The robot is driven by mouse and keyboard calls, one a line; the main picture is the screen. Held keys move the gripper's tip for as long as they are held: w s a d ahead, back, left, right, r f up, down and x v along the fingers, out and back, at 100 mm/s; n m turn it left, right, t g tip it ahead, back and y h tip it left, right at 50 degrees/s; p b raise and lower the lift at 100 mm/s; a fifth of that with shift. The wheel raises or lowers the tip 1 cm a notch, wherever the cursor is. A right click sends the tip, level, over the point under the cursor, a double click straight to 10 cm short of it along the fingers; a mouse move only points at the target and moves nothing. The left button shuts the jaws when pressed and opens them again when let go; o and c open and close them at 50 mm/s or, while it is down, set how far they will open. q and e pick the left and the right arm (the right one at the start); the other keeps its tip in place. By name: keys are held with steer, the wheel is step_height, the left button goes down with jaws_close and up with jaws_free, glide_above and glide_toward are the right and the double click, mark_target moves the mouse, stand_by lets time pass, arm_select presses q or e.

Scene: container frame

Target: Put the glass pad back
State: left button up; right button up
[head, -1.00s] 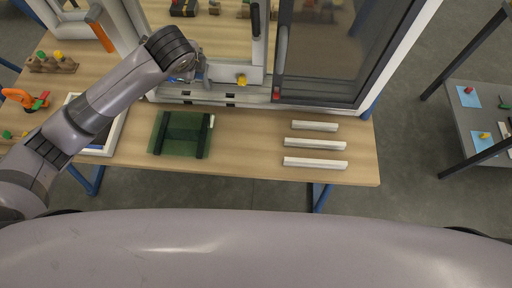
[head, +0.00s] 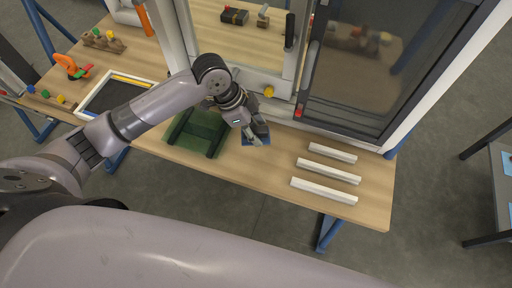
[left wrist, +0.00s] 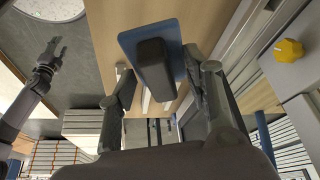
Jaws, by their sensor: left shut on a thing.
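The glass pad, a blue plate with a black block-like handle, shows large in the left wrist view (left wrist: 128,42). In the head view only part of its blue plate (head: 263,130) shows behind my left fingers. My left gripper (head: 256,138) is shut on the pad, with a finger on either side of the handle, over the table right of the green glass. The fingers' exact contact is partly hidden. My right gripper (left wrist: 50,52) shows at the left of the left wrist view, with its fingers apart and empty, away from the pad.
A green glass sheet (head: 196,130) with dark bars lies left of my gripper. Several white strips (head: 326,190) lie on the table (head: 262,178) to the right. A large window frame (head: 330,133) stands behind, with a yellow knob (head: 269,91). A framed panel (head: 116,92) lies farther left.

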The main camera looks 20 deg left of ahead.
arm_select(q)
step_height(320, 180, down, 11)
steer(key=shift+r+p, duration=0.15)
steer(key=shift+p, duration=0.3)
arm_select(e)
steer(key=shift+d+r, duration=0.45)
steer(key=shift+r, duration=0.15)
arm_select(q)
steer(key=o, duration=1)
steer(key=b+v, duration=0.1)
steer(key=v, duration=1.1)
steer(key=shift+d+r, duration=0.1)
steer(key=shift+d, duration=0.05)
arm_select(e)
steer(key=shift+a+f, duration=0.15)
steer(key=shift+f, duration=0.45)
